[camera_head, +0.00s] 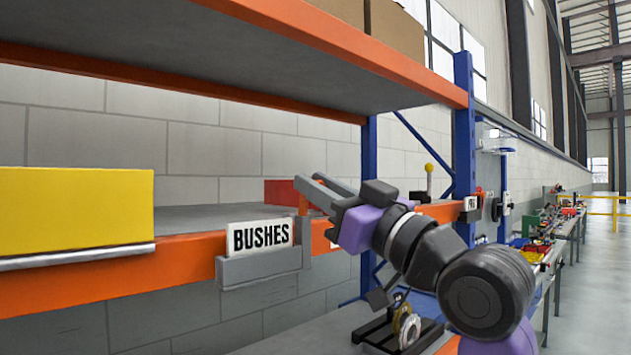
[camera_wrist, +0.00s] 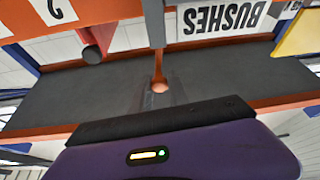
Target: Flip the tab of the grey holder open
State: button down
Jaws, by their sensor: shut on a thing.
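The grey holder (camera_head: 262,268) is fixed to the front of the orange shelf beam and carries a white BUSHES card (camera_head: 262,236). A grey upright strip (camera_head: 304,232), which looks like its tab, stands at the right end of the card. It shows beside the upside-down card (camera_wrist: 226,16) in the wrist view as a grey bar (camera_wrist: 154,24), with an orange part (camera_wrist: 158,78) at its end. My gripper (camera_head: 308,187) is at the top of this strip, its fingers pointing left, and appears shut on it. The exact finger contact is blurred.
A yellow box (camera_head: 75,207) stands on the left of the shelf. A red box (camera_head: 280,191) is behind the strip. A yellow-knobbed lever (camera_head: 429,168) is to the right. In the wrist view, a red part with a dark round end (camera_wrist: 92,54) is near the strip.

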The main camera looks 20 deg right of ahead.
jog(key=shift+d+m, duration=0.1)
jog(key=shift+m, duration=0.2)
jog(key=c, duration=1.3)
grip_release()
jog(key=b+v, duration=0.2)
jog(key=v, duration=0.5)
jog(key=shift+s+d+f, duration=0.1)
jog(key=shift+s+f, duration=0.1)
jog(key=shift+s, duration=0.15)
